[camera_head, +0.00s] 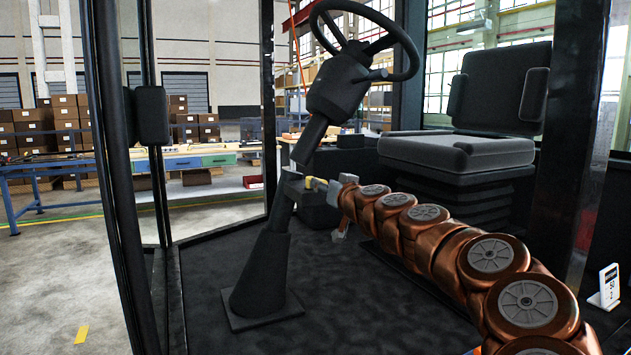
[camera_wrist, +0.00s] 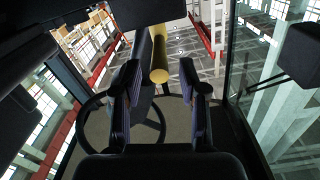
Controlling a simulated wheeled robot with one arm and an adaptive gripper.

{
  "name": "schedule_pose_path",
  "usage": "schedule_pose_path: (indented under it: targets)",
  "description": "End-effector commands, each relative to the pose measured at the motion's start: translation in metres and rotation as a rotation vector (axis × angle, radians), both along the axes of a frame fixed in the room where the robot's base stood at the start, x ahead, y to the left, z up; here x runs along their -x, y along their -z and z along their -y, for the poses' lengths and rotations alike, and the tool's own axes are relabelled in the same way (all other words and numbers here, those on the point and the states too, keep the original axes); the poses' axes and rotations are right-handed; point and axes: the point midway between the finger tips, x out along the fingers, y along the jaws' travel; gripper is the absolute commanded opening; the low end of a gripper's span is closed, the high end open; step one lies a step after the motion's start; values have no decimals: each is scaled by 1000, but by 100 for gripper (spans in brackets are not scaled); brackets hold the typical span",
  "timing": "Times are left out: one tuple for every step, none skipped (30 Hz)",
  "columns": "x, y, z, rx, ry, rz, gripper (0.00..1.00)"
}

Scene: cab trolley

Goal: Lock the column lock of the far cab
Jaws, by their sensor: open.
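The steering column (camera_head: 262,255) rises from the cab floor to the steering wheel (camera_head: 388,45), leaning at its upper part. A small yellow-tipped lever (camera_head: 319,185) sticks out to the right from the column's middle, apparently the column lock. My gripper (camera_head: 333,190) reaches in from the right at the lever; its fingers are small and partly hidden there. In the wrist view, my gripper (camera_wrist: 159,78) is open, with one finger on each side of the yellow lever end (camera_wrist: 159,62). I cannot tell whether either finger touches it.
The driver's seat (camera_head: 458,150) stands behind my arm at the right. A dark cab post (camera_head: 112,170) with a black pad (camera_head: 150,115) stands at the left. The cab floor (camera_head: 350,290) is clear around the column base. A workbench (camera_head: 190,160) stands outside.

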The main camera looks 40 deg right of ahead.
Motion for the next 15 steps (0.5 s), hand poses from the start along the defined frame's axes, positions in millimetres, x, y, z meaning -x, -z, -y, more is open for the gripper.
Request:
schedule_pose_path:
  targets:
    - [-7,0,2,0,0,-1,42]
    - [-11,0,4,0,1,-1,42]
    - [-15,0,7,0,3,-1,42]
    - [-18,0,8,0,2,0,42]
    - [-22,0,8,0,1,0,42]
    - [-26,-1,10,0,1,0,42]
    - [-29,-1,10,0,1,0,42]
    - [-32,-1,12,0,1,1,42]
    - [-35,-1,14,0,3,0,42]
    - [-37,0,16,-1,3,1,42]
    - [-40,0,17,-1,3,1,42]
    - [-42,0,18,-1,4,1,42]
    - [-44,0,18,0,4,-1,42]
    - [-45,0,19,0,4,-1,42]
    - [-47,0,19,1,3,-1,42]
